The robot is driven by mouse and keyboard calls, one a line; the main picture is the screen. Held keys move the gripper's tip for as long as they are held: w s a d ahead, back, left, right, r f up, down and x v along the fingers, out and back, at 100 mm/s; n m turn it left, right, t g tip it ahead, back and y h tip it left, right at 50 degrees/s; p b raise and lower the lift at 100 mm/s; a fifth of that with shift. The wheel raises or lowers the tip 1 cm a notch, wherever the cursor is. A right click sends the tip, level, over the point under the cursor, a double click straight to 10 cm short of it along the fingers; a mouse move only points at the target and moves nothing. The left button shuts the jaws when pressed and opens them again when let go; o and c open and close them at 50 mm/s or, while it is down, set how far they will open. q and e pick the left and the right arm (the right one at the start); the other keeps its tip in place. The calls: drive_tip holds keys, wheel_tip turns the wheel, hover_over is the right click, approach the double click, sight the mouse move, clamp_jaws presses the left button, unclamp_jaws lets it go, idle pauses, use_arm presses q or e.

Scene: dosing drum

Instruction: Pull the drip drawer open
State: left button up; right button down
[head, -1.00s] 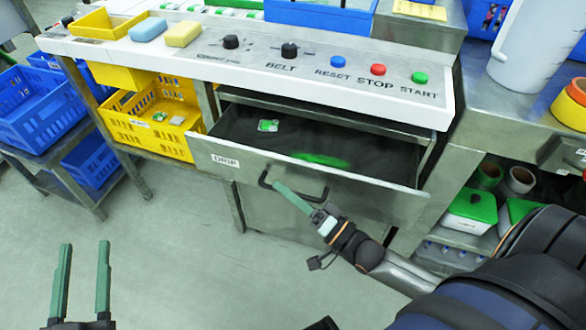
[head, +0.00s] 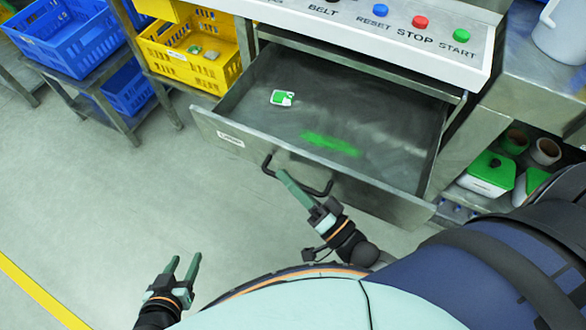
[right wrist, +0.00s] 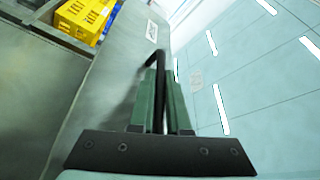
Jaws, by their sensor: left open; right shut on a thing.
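The drip drawer (head: 395,205) is a grey metal drawer under the control panel, standing far out in the head view. Inside lie a small green-and-white packet (head: 282,98) and a green smear (head: 331,144). Its dark bar handle (head: 318,190) is on the front face. My right gripper (head: 286,180) is shut on the handle; in the right wrist view its green fingers (right wrist: 160,95) close around the dark bar (right wrist: 155,60). My left gripper (head: 183,268) is open and empty at the lower left, away from the drawer.
Above the drawer is the white panel (head: 350,32) with knobs and blue, red and green buttons. A yellow crate (head: 185,60) and blue crates (head: 65,45) stand on the left. A shelf with a green-lidded box (head: 488,172) is at right. The floor at left is clear.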

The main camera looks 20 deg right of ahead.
drive_tip(key=shift+s+a, duration=0.15)
drive_tip(key=c, duration=0.9)
unclamp_jaws()
